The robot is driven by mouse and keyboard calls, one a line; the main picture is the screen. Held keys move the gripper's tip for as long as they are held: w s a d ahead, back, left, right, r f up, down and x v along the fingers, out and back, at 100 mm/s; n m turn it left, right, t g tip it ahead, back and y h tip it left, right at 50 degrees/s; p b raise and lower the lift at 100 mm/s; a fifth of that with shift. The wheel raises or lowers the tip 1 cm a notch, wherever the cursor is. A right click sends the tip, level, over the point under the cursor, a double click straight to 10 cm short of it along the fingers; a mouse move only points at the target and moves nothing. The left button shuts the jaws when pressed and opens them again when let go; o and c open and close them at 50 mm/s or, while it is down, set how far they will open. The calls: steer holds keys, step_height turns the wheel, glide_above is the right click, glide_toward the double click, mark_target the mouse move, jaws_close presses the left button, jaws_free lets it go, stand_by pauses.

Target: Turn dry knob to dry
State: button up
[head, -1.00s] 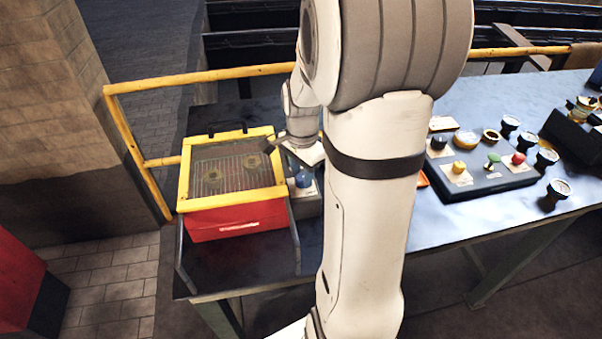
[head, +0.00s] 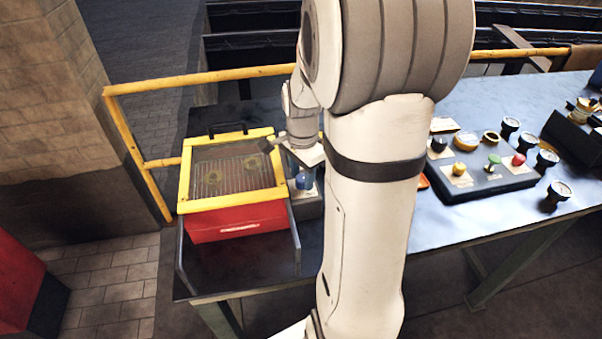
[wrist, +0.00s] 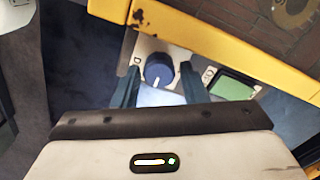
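The blue dry knob (wrist: 159,70) with a white pointer line sits on a pale label plate in the wrist view. Its pointer faces the lower part of the picture, toward my gripper. In the head view the knob (head: 304,182) shows on a small panel to the right of the yellow-framed box. My gripper (wrist: 159,82) is open, with one blue-grey finger on each side of the knob in the picture. I cannot tell whether either finger touches it.
A green display (wrist: 232,86) is right of the knob. The yellow frame (wrist: 195,38) of the red box (head: 238,221) runs close beyond it. A black panel (head: 482,178) with coloured knobs and gauges lies to the right on the blue table (head: 440,226).

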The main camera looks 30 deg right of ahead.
mark_target(302, 177)
step_height(302, 177, up, 8)
steer(key=shift+f, duration=0.15)
stand_by(0.6)
steer(key=s+a+n, duration=0.1)
steer(key=a+n, duration=0.1)
steer(key=s+a+r+n, duration=0.1)
steer(key=s+a+n, duration=0.1)
steer(key=s+a+n+t, duration=0.1)
steer(key=shift+s+a+r+n, duration=0.2)
steer(key=shift+a+r+n, duration=0.2)
steer(key=s+a+n+t, duration=0.1)
steer(key=s+a+n, duration=0.5)
steer(key=s+n, duration=0.2)
steer(key=shift+s+a+f+n+t, duration=0.15)
steer(key=shift+a+f+n+t, duration=0.2)
steer(key=shift+n, duration=0.75)
